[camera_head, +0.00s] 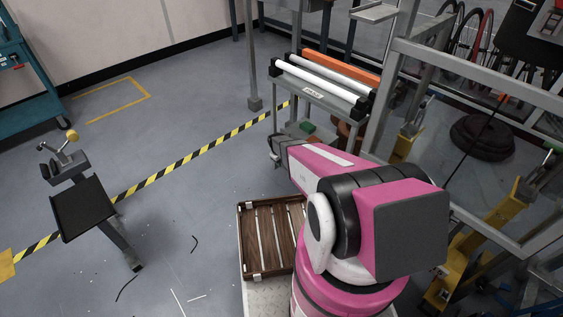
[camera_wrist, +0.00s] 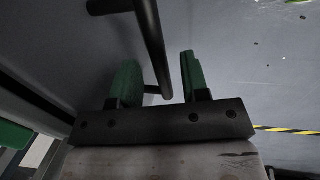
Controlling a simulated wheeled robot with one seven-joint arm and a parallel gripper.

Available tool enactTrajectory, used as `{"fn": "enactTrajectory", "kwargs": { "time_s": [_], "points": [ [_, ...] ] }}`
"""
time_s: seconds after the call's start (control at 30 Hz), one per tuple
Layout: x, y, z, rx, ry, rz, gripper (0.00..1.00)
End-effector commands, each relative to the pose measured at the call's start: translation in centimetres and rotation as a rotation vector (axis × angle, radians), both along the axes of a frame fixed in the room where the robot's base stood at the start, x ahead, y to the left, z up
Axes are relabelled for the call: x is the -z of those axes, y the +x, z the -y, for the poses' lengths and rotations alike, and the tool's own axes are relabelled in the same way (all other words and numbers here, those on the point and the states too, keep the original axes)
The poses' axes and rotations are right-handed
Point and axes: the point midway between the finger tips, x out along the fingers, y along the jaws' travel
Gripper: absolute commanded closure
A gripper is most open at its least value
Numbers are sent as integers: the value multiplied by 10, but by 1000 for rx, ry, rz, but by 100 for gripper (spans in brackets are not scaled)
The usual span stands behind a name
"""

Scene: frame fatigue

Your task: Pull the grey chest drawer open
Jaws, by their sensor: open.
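In the wrist view, my gripper (camera_wrist: 160,66) is open, with its two green fingers apart. A dark bar handle (camera_wrist: 154,42) runs between the fingers, with a gap showing on its right side. Whether it touches the left finger I cannot tell. A grey surface (camera_wrist: 85,50) lies behind and left of the handle; it looks like the chest front, but no drawer edge is clear. In the head view, my pink arm reaches toward a grey stand and hides most of what is by the gripper.
The grey stand (camera_head: 313,93) carries white and orange rollers. A brown slatted tray (camera_head: 262,238) is near my base. A black-seated stand (camera_head: 82,208) is at left, and metal framing (camera_head: 470,70) is at right. Open floor with yellow-black tape (camera_head: 190,157) lies left of the arm.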

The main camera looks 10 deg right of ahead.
Motion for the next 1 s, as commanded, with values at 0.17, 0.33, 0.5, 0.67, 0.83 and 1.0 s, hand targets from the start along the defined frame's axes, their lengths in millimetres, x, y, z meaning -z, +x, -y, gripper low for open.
{"fn": "enactTrajectory", "kwargs": {
  "time_s": [0.17, 0.33, 0.5, 0.67, 0.83, 1.0],
  "points": [
    [4, 0, 1, 0, 0, 0, 58],
    [4, 0, 1, 0, 0, 0, 71],
    [4, 0, 1, 0, 0, 0, 100],
    [3, -2, -1, 0, -1, -1, 100],
    [3, -15, -19, -1, 0, -2, 100],
    [2, -38, -53, -3, 1, -2, 100]
  ]
}}
